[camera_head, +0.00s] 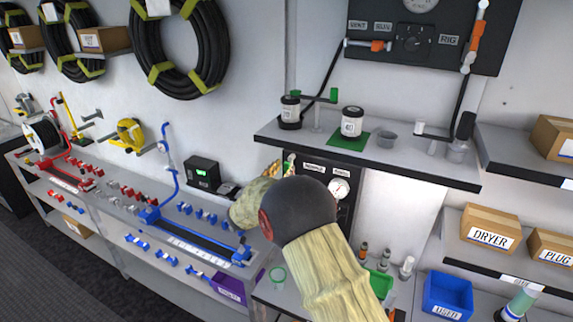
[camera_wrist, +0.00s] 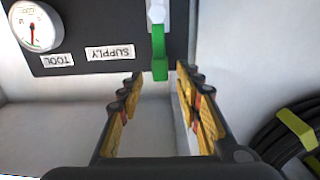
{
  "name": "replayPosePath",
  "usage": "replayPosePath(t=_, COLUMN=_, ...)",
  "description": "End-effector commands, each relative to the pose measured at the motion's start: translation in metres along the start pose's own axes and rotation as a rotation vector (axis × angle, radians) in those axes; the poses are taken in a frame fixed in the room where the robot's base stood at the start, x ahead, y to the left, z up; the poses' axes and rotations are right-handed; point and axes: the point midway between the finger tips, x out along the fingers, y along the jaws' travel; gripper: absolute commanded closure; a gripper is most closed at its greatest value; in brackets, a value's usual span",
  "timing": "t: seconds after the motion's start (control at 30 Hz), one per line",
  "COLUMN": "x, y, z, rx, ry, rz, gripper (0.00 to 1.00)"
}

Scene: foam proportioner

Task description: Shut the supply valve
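The supply valve's green handle (camera_wrist: 159,58) hangs from a white fitting (camera_wrist: 155,12) in the wrist view, beside the upside-down SUPPLY label (camera_wrist: 110,52) on a dark panel (camera_wrist: 90,20). The handle also shows in the head view (camera_head: 290,163), small and partly hidden. My gripper (camera_wrist: 160,82) is open, with its yellow-padded fingers on either side of the handle's tip. A gap shows on both sides, and I see no contact. In the head view my arm covers much of the panel and most of my gripper (camera_head: 281,168).
A shelf (camera_head: 380,160) with jars juts out above the panel. A gauge (camera_head: 340,188) sits on the panel's right. A bench (camera_head: 105,215) with blue and red tools runs left. A black coiled hose (camera_wrist: 290,140) hangs at right in the wrist view.

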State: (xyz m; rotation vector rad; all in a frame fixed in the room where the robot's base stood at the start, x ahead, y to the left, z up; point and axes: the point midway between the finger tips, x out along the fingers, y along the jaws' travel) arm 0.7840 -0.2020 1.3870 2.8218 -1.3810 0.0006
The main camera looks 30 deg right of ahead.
Motion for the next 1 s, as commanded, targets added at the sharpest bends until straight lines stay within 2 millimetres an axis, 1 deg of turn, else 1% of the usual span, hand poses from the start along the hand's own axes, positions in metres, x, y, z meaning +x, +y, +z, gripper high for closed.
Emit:
replayPosePath(t=0.03, x=0.009, y=0.001, z=-0.001, rx=-0.001, ry=0.0, rz=0.001, gripper=0.65)
replayPosePath(t=0.1, x=0.018, y=0.001, z=-0.001, rx=0.0, ry=0.0, rz=0.001, gripper=0.65)
replayPosePath(t=0.23, x=0.031, y=0.0, z=0.0, rx=0.0, ry=-0.001, rz=-0.001, gripper=0.65)
replayPosePath(t=0.4, x=0.037, y=0.0, z=0.0, rx=0.0, ry=0.0, rz=-0.001, gripper=0.65)
replayPosePath(t=0.6, x=0.037, y=0.0, z=0.0, rx=0.0, ry=0.0, rz=-0.002, gripper=0.65)
replayPosePath(t=1.0, x=0.037, y=-0.001, z=0.0, rx=0.0, ry=-0.001, rz=-0.002, gripper=0.87)
